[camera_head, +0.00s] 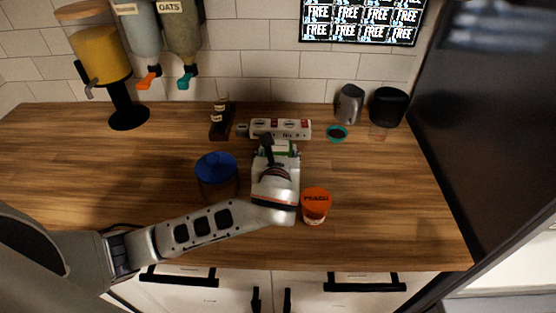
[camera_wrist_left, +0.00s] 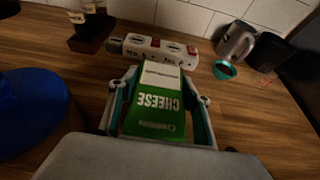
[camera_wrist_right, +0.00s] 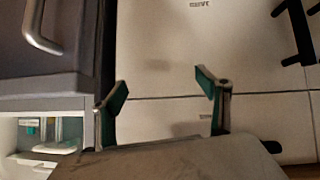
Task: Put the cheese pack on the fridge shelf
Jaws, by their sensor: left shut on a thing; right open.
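The cheese pack is a green and white box (camera_wrist_left: 156,104) with CHEESE lettering, upside down in the left wrist view. My left gripper (camera_wrist_left: 160,98) is shut on it, one finger along each side. In the head view this gripper (camera_head: 278,152) is over the middle of the wooden counter and mostly hides the pack. I cannot tell whether the pack touches the counter. My right gripper (camera_wrist_right: 163,84) is open and empty before white panels. A white compartment (camera_wrist_right: 18,135), perhaps the fridge interior, shows at the lower left of the right wrist view. Its shelf is only partly visible.
An orange-lidded PEACH jar (camera_head: 316,203) stands right of my left gripper, and a blue-lidded jar (camera_head: 216,168) stands left. A white power strip (camera_head: 281,128) lies behind. A tall dark panel (camera_head: 480,110) borders the counter's right edge. A grey drawer-like front with a handle (camera_wrist_right: 40,45) is above the compartment.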

